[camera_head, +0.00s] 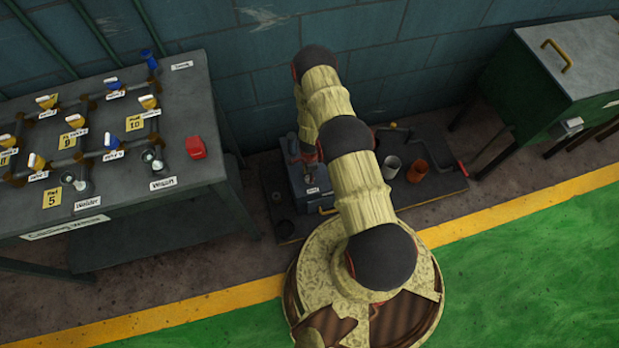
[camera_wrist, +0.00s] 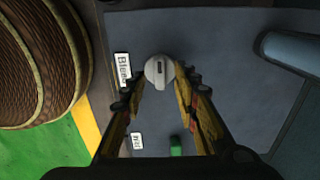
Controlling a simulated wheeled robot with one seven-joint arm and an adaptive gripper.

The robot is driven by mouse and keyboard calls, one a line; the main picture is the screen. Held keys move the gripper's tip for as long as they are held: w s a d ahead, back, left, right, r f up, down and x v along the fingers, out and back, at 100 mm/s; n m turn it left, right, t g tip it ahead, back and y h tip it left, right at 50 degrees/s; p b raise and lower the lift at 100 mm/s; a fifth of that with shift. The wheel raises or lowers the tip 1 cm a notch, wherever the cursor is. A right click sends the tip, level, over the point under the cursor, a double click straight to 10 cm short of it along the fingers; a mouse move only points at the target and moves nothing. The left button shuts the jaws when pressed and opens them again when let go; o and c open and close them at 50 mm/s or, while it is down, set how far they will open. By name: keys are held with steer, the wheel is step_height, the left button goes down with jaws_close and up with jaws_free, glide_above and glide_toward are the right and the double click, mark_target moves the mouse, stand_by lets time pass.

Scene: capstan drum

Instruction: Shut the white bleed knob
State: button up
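The white bleed knob (camera_wrist: 159,71) is round, with a dark slot-like mark on its face. It sits on a blue-grey panel (camera_wrist: 225,60) beside a white label reading "Bleed" (camera_wrist: 122,72). My gripper (camera_wrist: 160,73) has one finger on each side of the knob, fingertips close to its edges. I cannot tell whether they touch or grip it. In the head view my arm reaches down to a blue-grey box (camera_head: 298,182) with a small label; there the knob and fingertips cannot be made out.
A second white label (camera_wrist: 137,141) and a small green part (camera_wrist: 175,146) are on the panel. A ribbed brown drum-like thing (camera_wrist: 40,65) stands at left. A workbench (camera_head: 185,110) with several valves is left. A grey cup (camera_head: 391,167) and orange cup (camera_head: 417,171) stand right of my arm.

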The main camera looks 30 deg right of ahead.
steer(key=shift+f, duration=0.7)
steer(key=c, duration=0.3)
steer(key=c, duration=0.4)
jaws_close()
